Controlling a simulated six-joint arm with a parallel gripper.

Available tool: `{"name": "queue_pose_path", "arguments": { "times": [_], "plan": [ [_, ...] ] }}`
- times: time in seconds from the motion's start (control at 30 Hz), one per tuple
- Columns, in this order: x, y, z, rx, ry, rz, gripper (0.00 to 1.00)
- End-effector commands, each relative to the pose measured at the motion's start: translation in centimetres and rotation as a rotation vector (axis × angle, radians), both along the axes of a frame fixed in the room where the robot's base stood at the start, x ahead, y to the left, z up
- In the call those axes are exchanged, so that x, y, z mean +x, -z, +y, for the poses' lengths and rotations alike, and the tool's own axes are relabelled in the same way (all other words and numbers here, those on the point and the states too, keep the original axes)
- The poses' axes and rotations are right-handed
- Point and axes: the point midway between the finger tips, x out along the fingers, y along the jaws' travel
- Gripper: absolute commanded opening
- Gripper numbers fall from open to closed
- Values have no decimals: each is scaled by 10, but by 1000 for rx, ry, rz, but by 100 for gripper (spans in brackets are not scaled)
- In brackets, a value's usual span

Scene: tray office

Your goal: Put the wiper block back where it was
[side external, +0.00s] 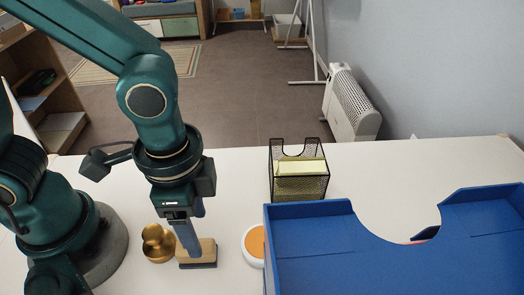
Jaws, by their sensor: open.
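The wiper block (206,252), a wooden block with a dark underside, lies on the white table in front of my arm. My gripper (190,247) points down at it, with its fingers open. The nearer finger overlaps the left part of the block in the picture and hides some of it. The farther finger is mostly hidden, so I cannot tell whether either finger touches the block.
A brass cup (157,243) stands close to the left of the block. A round white dish with an orange top (255,243) is to its right, partly behind the blue tray (375,262). A black mesh holder (299,187) with yellow notes stands farther back. The table's back right is clear.

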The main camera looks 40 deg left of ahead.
Motion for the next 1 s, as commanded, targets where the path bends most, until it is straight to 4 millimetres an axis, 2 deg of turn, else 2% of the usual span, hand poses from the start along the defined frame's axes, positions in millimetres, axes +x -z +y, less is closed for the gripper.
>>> {"name": "queue_pose_path", "arguments": {
  "times": [0.1, 0.3, 0.57, 0.67, 1.0],
  "plan": [
    [1, -24, -1, -6, 0, -7, 66],
    [0, -55, -1, -3, 0, -3, 66],
    [1, -74, 2, -6, -16, -8, 66],
    [5, -80, 14, -31, -89, -44, 66],
    [17, -97, 86, -163, -584, -335, 66]
  ]
}}
